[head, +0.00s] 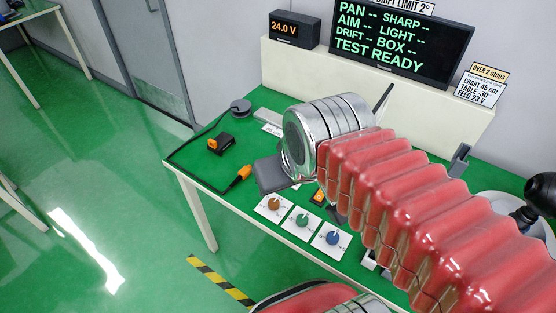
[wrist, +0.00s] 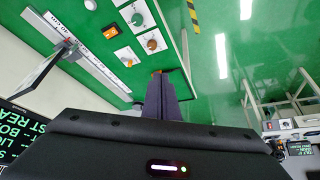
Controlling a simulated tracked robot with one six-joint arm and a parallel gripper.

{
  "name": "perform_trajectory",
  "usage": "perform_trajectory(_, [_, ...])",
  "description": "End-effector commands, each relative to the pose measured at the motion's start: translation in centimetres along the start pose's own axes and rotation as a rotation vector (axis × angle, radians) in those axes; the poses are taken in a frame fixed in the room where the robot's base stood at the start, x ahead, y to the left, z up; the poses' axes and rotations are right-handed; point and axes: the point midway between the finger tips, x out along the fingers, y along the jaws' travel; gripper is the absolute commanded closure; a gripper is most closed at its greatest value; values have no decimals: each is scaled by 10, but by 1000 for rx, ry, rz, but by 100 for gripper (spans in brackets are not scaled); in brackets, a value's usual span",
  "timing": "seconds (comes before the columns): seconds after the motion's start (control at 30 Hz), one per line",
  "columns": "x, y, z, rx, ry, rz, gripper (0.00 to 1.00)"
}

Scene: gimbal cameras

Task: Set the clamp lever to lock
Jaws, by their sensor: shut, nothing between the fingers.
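I cannot make out the clamp lever for sure in either view; my arm covers the middle of the bench in the head view.
Orange (head: 274,204), green (head: 302,220) and blue (head: 333,238) dials sit along the bench's front. A black cable with an orange plug (head: 240,175) lies at left. A display (head: 400,38) reads TEST READY behind. The green floor (head: 110,190) at left is clear.

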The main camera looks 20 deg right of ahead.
Motion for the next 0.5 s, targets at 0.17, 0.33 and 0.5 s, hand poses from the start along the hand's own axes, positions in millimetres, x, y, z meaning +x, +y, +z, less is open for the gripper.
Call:
perform_trajectory(0.17, [3,1,-21,-43,-47,7,100])
perform_trajectory(0.33, [10,5,-48,-101,-107,15,100])
perform_trajectory(0.5, [22,10,-75,-160,-168,18,100])
